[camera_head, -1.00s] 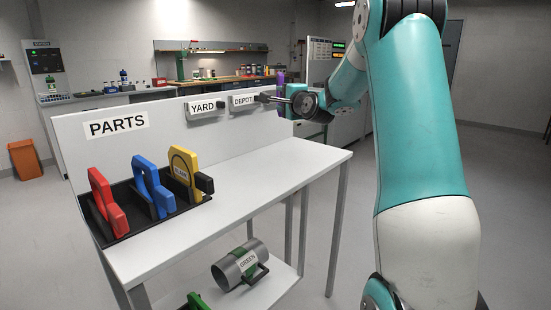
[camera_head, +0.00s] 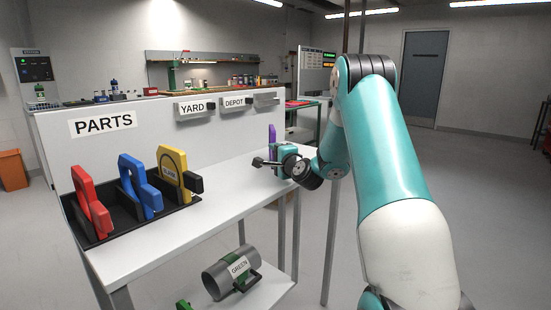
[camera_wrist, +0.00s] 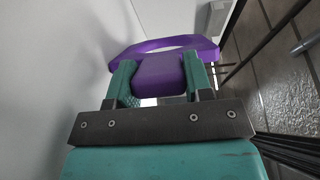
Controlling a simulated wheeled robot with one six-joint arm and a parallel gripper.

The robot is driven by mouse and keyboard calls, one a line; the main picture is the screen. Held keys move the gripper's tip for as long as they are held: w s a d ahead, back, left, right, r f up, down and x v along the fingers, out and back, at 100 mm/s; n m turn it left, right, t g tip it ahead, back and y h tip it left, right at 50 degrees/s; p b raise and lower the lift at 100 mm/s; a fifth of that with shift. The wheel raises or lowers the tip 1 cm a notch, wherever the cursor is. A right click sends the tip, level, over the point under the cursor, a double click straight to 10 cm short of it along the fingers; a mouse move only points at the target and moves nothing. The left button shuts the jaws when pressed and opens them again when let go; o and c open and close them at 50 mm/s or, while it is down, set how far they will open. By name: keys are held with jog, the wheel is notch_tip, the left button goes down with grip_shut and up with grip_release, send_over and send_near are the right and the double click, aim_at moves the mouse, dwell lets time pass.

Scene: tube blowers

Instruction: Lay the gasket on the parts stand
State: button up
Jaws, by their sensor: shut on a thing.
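My gripper (camera_head: 282,154) is shut on a purple gasket (camera_head: 272,135). In the wrist view, the gasket's purple grip block (camera_wrist: 160,76) sits between the two green fingers, and its flatter, curved part (camera_wrist: 202,45) spreads beyond them. The gasket stands on edge in the head view, partly hidden by my gripper. The parts stand (camera_head: 212,190) is a white table with a PARTS sign on its back panel. The gripper and gasket are at its right end; I cannot tell whether the gasket touches the top.
A black rack (camera_head: 118,232) on the stand's left holds a red (camera_head: 90,203), a blue (camera_head: 139,187) and a yellow gasket (camera_head: 172,171). YARD (camera_head: 193,108) and DEPOT (camera_head: 235,103) boxes are on the back panel. A grey GREEN tube (camera_head: 217,280) lies on the lower shelf. The tabletop's middle is clear.

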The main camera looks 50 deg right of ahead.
jog(key=shift+r, duration=0.1)
jog(key=o, duration=1.1)
jog(key=shift+o, duration=0.2)
